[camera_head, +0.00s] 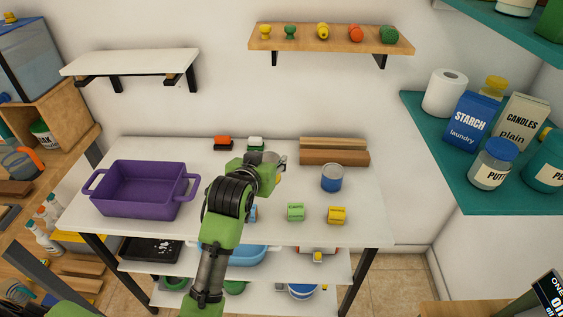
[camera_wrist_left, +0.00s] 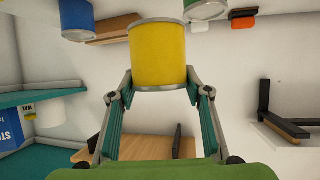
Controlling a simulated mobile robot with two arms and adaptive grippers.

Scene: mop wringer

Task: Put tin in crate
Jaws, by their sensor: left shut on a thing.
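My left gripper (camera_head: 277,164) is above the white table. In the left wrist view it is shut on a yellow tin (camera_wrist_left: 158,54), with metal rims at both ends. In the head view this tin is almost wholly hidden behind the gripper; only a bit of yellow shows. A purple crate (camera_head: 138,203) with two handles stands on the table's left part, left of my gripper and apart from it. Its visible inside looks empty. My right gripper is not in view.
A blue tin (camera_head: 331,182) stands right of my gripper. Small green (camera_head: 296,212) and yellow (camera_head: 337,215) blocks or tins lie near the front edge. Wood blocks (camera_head: 334,157) and two brushes lie at the back. A wall shelf (camera_head: 128,62) hangs above the crate.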

